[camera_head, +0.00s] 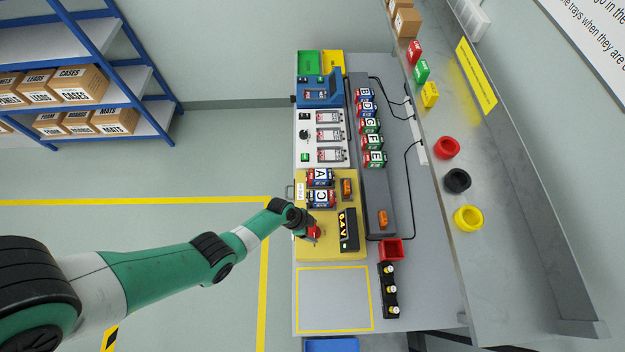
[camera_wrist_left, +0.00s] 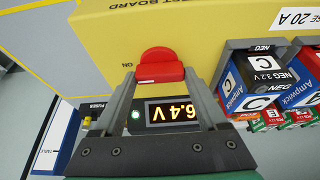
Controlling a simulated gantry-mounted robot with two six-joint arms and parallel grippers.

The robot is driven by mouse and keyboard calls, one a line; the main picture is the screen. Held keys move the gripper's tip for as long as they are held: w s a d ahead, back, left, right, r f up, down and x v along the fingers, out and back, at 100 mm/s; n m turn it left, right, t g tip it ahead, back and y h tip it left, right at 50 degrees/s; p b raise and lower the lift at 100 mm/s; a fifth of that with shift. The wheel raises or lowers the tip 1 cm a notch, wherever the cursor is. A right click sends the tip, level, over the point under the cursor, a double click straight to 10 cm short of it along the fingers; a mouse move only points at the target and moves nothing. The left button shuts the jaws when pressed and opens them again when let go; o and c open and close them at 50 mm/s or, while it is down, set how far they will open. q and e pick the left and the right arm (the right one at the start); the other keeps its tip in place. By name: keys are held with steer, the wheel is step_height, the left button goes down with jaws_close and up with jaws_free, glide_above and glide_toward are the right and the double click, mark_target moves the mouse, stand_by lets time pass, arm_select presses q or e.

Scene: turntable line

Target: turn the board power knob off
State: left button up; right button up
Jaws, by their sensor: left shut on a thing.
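The red power knob (camera_wrist_left: 160,72) sits on the yellow test board (camera_wrist_left: 205,22). My left gripper (camera_wrist_left: 160,80) is shut on the knob, with one finger on each side of its red bar. In the head view the gripper (camera_head: 312,231) is at the knob on the near left part of the yellow board (camera_head: 335,252). An "ON" label (camera_wrist_left: 127,65) is printed left of the knob in the wrist view. The display (camera_wrist_left: 172,113) is lit and reads 6.4 V, with a green light (camera_wrist_left: 136,114) beside it. My right gripper is not in view.
Cells marked A (camera_head: 320,177) and C (camera_head: 321,198) sit on the board beyond the knob. A rail with several lettered cells (camera_head: 371,126) is to the right. A red bin (camera_head: 390,250) stands right of the board. The yellow-outlined area (camera_head: 333,300) is clear.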

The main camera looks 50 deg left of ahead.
arm_select(q)
steer(key=c, duration=0.4)
steer(key=shift+o, duration=0.2)
steer(key=shift+n, duration=0.3)
steer(key=n+y, duration=0.1)
steer(key=n, duration=0.1)
steer(key=shift+s+d+n+t+p, duration=0.1)
steer(key=shift+n+t+p, duration=0.2)
steer(key=shift+p, duration=0.1)
steer(key=n+y, duration=0.1)
steer(key=n, duration=0.2)
steer(key=shift+d+n+y, duration=0.15)
steer(key=shift+n+y, duration=0.15)
steer(key=n+y, duration=0.1)
steer(key=n, duration=0.1)
steer(key=shift+f+n, duration=0.1)
steer(key=shift+n, duration=0.2)
steer(key=n+y+b, duration=0.1)
steer(key=n, duration=0.1)
steer(key=n+b, duration=0.1)
steer(key=n, duration=0.1)
steer(key=shift+d+n+y, duration=0.15)
steer(key=shift+n+y, duration=0.15)
steer(key=shift+y, duration=0.1)
steer(key=shift+n+g+y, duration=0.4)
steer(key=shift+n+g, duration=0.4)
steer(key=shift+n, duration=1.1)
